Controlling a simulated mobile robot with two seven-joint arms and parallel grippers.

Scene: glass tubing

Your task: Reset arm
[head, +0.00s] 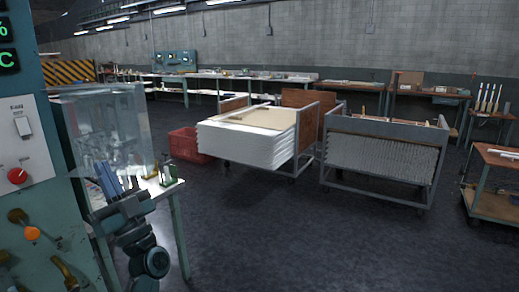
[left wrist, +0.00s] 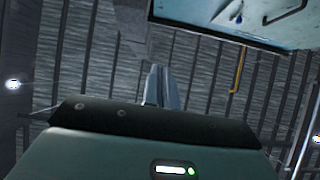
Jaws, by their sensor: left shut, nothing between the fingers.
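My left arm reaches up at the lower left of the head view. Its gripper (head: 108,178) points upward, with the fingers together and nothing held. It is in front of a clear glass-like box (head: 105,125) beside the teal machine. In the left wrist view the closed fingers (left wrist: 160,85) stand upright beyond the dark edge of the gripper body, with a ribbed ceiling behind them. My right gripper is in neither view.
A teal machine panel (head: 32,185) with knobs stands close at the left. A small table (head: 172,190) is just right of the gripper. A red crate (head: 188,145), a cart of white sheets (head: 245,142) and a grey rack cart (head: 380,155) stand farther off. The floor at centre front is clear.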

